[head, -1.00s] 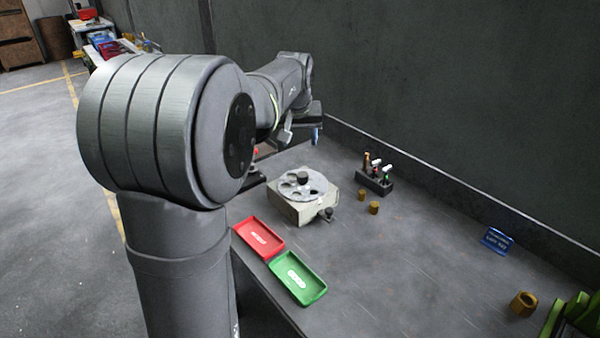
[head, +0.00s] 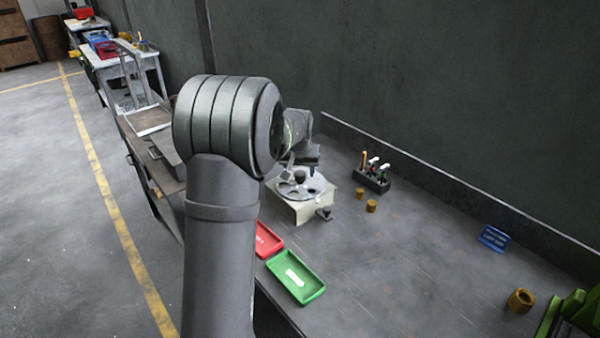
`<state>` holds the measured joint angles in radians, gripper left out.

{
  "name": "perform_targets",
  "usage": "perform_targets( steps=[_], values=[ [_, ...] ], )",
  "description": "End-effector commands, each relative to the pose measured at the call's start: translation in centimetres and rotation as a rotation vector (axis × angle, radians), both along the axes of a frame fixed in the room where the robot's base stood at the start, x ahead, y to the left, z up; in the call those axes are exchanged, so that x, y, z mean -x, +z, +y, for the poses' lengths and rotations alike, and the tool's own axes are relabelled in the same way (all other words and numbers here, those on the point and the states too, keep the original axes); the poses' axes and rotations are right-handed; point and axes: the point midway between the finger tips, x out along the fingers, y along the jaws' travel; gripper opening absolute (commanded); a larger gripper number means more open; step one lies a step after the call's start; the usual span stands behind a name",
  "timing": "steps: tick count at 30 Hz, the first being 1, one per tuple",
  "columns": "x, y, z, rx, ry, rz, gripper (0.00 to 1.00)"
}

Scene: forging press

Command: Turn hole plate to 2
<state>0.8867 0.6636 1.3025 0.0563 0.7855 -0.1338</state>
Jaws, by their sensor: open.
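The hole plate (head: 317,186) is a grey disc with round holes and a dark knob (head: 299,177) at its middle. It lies on top of a pale box-shaped base (head: 302,212) on the bench. A small dark clamp or knob (head: 325,213) sticks out at the base's front right corner. The number markings are too small to read. My gripper (head: 308,168) is open and hangs just above the far side of the plate, partly hidden behind my arm. Whether it touches the plate cannot be told.
A red tray (head: 268,243) and a green tray (head: 297,279) lie in front of the base. A dark rack (head: 374,180) with several tools and two brass pieces (head: 371,206) stand to the right. A blue sign (head: 495,238) is farther right. The bench middle is clear.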

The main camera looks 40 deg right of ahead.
Motion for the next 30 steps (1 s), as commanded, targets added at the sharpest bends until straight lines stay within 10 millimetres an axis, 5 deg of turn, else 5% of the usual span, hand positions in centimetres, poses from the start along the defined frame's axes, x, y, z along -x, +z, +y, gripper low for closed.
perform_targets(
  steps=[14, 22, 30],
  values=[
    [-0.43, -1.39, -0.40, 0.001, 0.000, -0.001, 0.56],
    [-0.43, -1.37, -0.39, 0.000, 0.000, 0.000, 0.03],
    [-0.42, -1.36, -0.40, 0.000, 0.014, 0.000, 0.00]
  ],
)
